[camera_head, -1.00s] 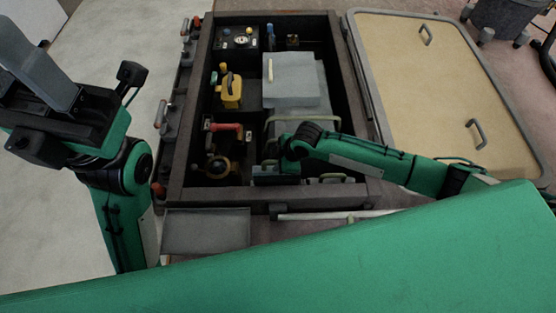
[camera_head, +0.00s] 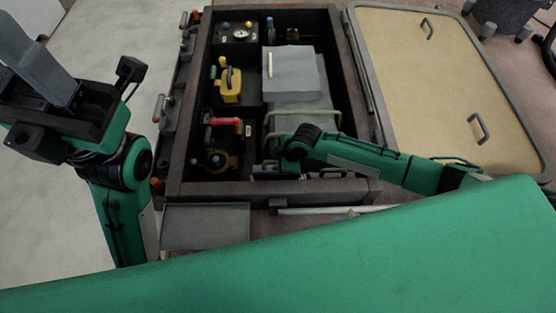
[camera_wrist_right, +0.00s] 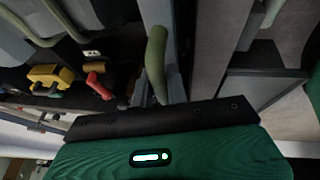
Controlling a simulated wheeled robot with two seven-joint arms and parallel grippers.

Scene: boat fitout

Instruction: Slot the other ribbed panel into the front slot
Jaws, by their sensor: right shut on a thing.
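The dark open-topped box (camera_head: 179,150) fills the middle of the head view. My right gripper (camera_head: 268,172) is low at the box's front wall, its fingertips mostly hidden by the wrist. In the right wrist view it is shut on a pale olive handle (camera_wrist_right: 157,50) beside a narrow grey panel edge (camera_wrist_right: 178,55); ribs are not readable. How deep this panel sits in the front slot is hidden. My left gripper (camera_head: 40,65) is raised at upper left, away from the box.
A grey block (camera_head: 292,80) with a pale handle, a yellow-handled part (camera_head: 230,85) and a red-handled valve (camera_head: 225,122) sit inside the box. A grey tray (camera_head: 205,228) lies in front. A beige hatch lid (camera_head: 450,80) lies at right.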

